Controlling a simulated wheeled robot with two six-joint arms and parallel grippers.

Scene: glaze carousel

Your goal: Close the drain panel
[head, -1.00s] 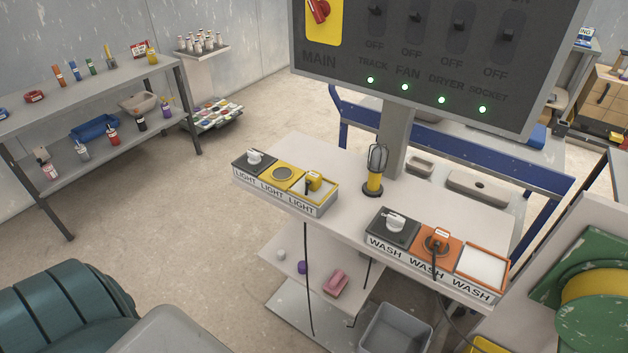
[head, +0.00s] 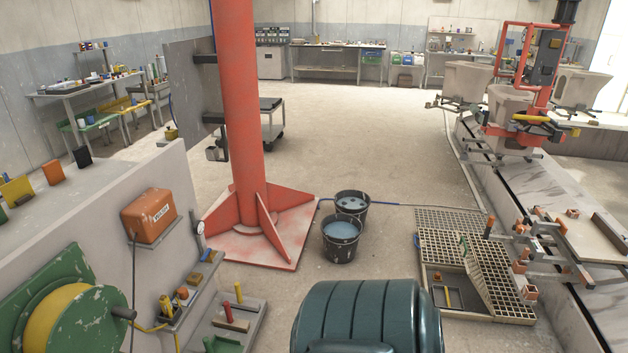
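A pale grated drain panel (head: 488,274) is at the right of the head view, in the floor grating beside the rail track. It looks tilted up along the right side of a dark, uncovered rectangular drain opening (head: 437,293). A small yellow upright piece shows inside the opening. A green piece stands at the panel's upper left edge; I cannot tell whether it is a handle or a latch. A flat grating (head: 448,221) lies just beyond the opening. Neither of my grippers is in view.
Two dark buckets of water (head: 341,240) stand left of the grating, near a red column (head: 237,110) with a wide finned base. Open floor lies beyond the buckets. A clamp-covered rail track borders the right.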

